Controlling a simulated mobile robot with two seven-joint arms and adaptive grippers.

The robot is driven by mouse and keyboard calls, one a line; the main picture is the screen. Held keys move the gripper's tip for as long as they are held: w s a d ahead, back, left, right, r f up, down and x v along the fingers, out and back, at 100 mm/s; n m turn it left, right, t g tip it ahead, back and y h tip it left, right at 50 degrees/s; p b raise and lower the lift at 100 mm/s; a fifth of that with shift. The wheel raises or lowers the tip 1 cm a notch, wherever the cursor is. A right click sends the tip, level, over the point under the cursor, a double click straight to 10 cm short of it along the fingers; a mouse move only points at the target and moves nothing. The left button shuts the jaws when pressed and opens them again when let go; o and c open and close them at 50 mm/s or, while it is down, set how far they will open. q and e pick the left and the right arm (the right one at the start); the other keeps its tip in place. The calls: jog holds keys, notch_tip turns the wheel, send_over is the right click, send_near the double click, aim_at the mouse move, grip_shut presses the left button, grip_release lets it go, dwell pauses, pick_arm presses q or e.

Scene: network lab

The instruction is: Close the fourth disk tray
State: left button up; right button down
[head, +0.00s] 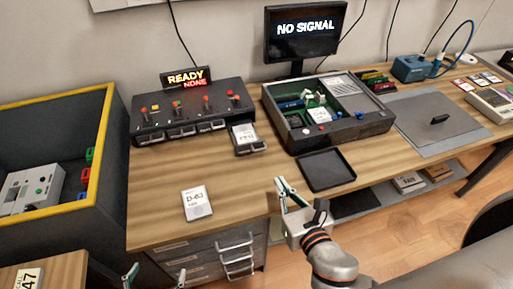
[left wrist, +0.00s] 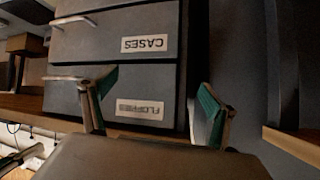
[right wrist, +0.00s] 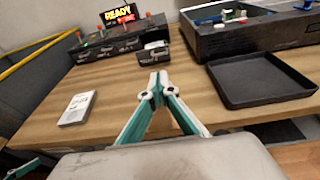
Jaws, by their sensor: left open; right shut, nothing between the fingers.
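The black disk unit (head: 190,113) stands at the back left of the wooden desk, with a row of trays along its front and coloured buttons on top. The rightmost tray (head: 252,149) sticks out forward and carries a pale labelled disk (head: 244,133); the other trays look flush. This tray also shows in the right wrist view (right wrist: 154,57), beyond my right gripper (right wrist: 158,77). My right gripper (head: 281,184) is shut and empty, above the desk's front edge, apart from the tray. My left gripper (left wrist: 155,95) is open and low, before drawers labelled CASES and FLOPPIES.
A small screen (head: 187,77) reads READY NONE. A disk labelled D-63 (head: 197,203) lies on the desk. A black tray (head: 327,170) and an open chassis (head: 362,128) are to the right. Desk drawers (head: 237,257) have protruding handles.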

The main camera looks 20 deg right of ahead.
jog(key=shift+w, duration=0.6)
send_near(251, 130)
jog(key=v, duration=0.4)
jog(key=shift+s+a+f, duration=0.25)
jog(key=shift+s+a, duration=0.05)
jog(key=shift+s, duration=0.15)
jog(key=shift+w+r, duration=0.1)
jog(key=shift+w, duration=0.3)
jog(key=r+x, duration=0.1)
jog(key=x, duration=0.3)
jog(key=r+p+x, duration=0.1)
jog(key=x, duration=0.4)
jog(key=r+x, duration=0.1)
jog(key=x, duration=0.3)
jog(key=shift+w+d+f+p, duration=0.15)
jog(key=shift+w+p, duration=0.15)
jog(key=shift+w, duration=0.25)
jog(key=shift+w+d, duration=0.1)
